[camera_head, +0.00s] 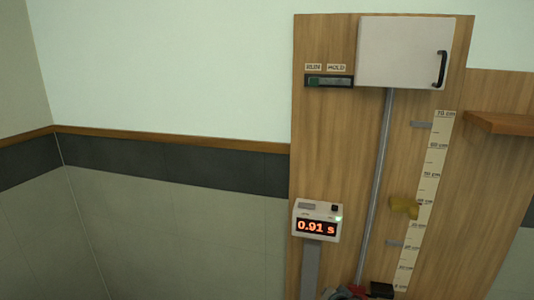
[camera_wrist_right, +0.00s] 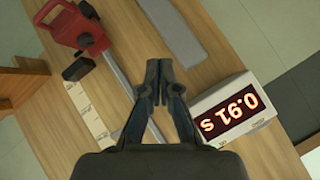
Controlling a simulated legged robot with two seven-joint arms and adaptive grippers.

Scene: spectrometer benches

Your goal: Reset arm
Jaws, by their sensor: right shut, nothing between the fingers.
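My right gripper (camera_wrist_right: 158,80) shows in the right wrist view. Its two dark fingers meet at the tips and hold nothing. The timer also shows in the head view (camera_head: 317,208), reading 0.91 s with a green light lit. My right gripper cannot be made out in the head view. My left gripper is in neither view.
A metal rod (camera_head: 376,185) runs down the board beside a centimetre scale (camera_head: 428,185) and a yellow piece (camera_head: 404,207). A white box (camera_head: 400,52) is at the top. A red device (camera_wrist_right: 78,30) sits at the rod's end. A wooden shelf (camera_head: 503,122) juts out right.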

